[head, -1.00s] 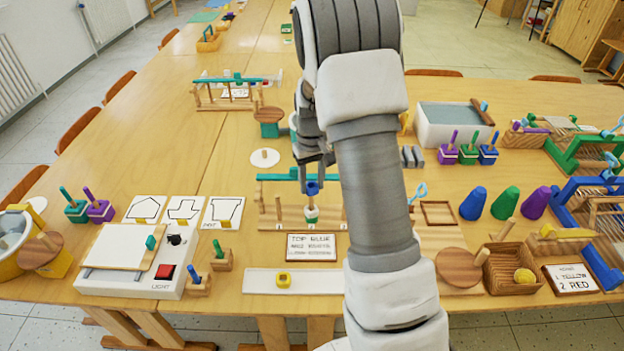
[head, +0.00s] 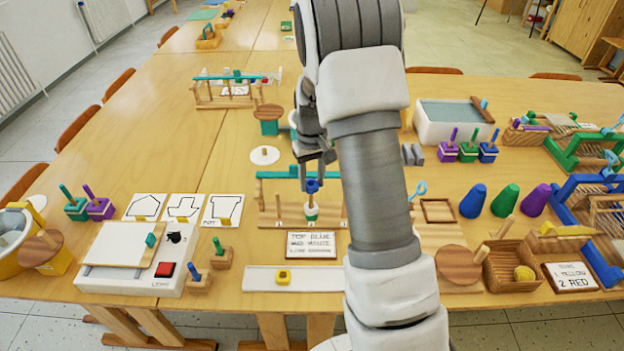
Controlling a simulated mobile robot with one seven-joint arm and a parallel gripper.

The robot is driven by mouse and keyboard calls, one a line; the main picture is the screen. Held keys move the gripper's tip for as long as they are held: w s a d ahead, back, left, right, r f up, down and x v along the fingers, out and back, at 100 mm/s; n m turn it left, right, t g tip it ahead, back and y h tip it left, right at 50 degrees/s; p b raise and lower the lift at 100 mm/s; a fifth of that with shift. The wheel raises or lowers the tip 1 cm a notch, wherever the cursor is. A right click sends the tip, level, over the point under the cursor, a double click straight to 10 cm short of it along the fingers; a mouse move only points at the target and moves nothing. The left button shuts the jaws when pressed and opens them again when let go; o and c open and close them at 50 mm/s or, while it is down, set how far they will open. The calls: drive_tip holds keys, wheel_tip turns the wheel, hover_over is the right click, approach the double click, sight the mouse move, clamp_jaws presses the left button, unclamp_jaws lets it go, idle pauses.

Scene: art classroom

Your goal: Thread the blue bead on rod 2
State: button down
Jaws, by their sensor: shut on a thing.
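The wooden rod rack (head: 290,222) stands on the table with a teal bar along its back. On its middle rod sit a white bead (head: 312,206) and a green bead (head: 312,217) below it. The blue bead (head: 312,187) is right above the white one, in line with that rod. My gripper (head: 314,178) is shut on the blue bead from above; my arm hides part of the fingers. A small gap seems to show between blue and white. I cannot tell whether the rod tip is inside the blue bead.
A sign (head: 311,245) naming blue at the top lies before the rack. A white tray (head: 255,279) with a yellow bead (head: 283,277) is nearer. A light box (head: 125,262) stands left; blue, green and purple cones (head: 504,200) stand right. My arm covers the rack's right side.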

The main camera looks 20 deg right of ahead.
drive_tip(key=shift+f, duration=0.25)
drive_tip(key=shift+f+b, duration=0.2)
drive_tip(key=shift+b, duration=0.1)
drive_tip(key=shift+f, duration=0.25)
idle(0.8)
drive_tip(key=shift+f+b, duration=0.35)
drive_tip(key=shift+b, duration=0.05)
drive_tip(key=shift+f+b, duration=0.3)
drive_tip(key=shift+f, duration=0.15)
idle(0.8)
idle(0.3)
drive_tip(key=shift+c, duration=1.7)
unclamp_jaws()
drive_tip(key=shift+r, duration=0.1)
